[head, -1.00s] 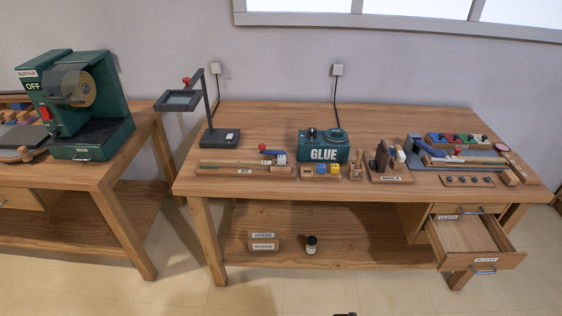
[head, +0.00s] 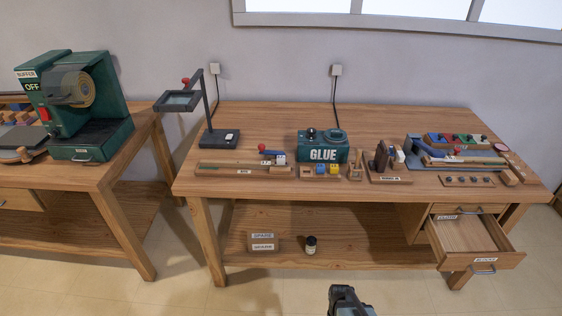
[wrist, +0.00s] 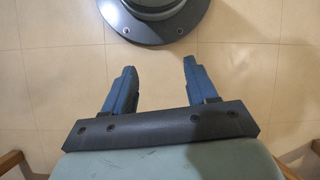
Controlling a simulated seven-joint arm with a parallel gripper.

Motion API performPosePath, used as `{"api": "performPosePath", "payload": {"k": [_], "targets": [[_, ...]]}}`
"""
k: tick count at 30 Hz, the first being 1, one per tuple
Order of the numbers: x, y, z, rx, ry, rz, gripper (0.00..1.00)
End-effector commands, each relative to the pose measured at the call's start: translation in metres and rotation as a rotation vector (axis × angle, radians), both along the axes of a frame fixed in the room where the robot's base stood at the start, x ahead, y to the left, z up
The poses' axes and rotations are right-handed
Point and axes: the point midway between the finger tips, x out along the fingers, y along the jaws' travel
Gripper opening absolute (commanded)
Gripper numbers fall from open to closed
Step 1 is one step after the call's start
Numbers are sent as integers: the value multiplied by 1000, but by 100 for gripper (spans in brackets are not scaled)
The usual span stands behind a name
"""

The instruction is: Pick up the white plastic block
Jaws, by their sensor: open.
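Which thing is the white plastic block is too small to tell for certain. A small white block-like piece (head: 400,156) stands at the wooden rack (head: 390,180) right of the glue pot. Another small pale piece (head: 308,169) sits in the tray of coloured blocks in front of the glue pot. My gripper (head: 345,290) is low in front of the bench, well apart from both pieces. In the wrist view my gripper (wrist: 158,70) is open, with two blue fingers apart and only floor between them.
The workbench (head: 260,122) carries a green glue pot (head: 323,153), a magnifier stand (head: 218,138) and a grey tool (head: 430,150) at the right. An open drawer (head: 475,236) juts out front right. A green buffer (head: 90,110) stands on the left bench. A jar (head: 311,245) is on the lower shelf.

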Motion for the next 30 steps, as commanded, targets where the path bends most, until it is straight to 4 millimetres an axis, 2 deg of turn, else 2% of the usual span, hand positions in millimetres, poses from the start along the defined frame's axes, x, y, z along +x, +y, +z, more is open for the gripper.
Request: {"api": "performPosePath", "payload": {"k": [1,3,14,23,30], "targets": [[18,2,6,18,-18,21,57],[38,5,16,44,-37,55,57],[135,19,78,172,-139,240,57],[207,33,146,270,-228,407,57],[256,45,209,342,-300,552,57]]}}
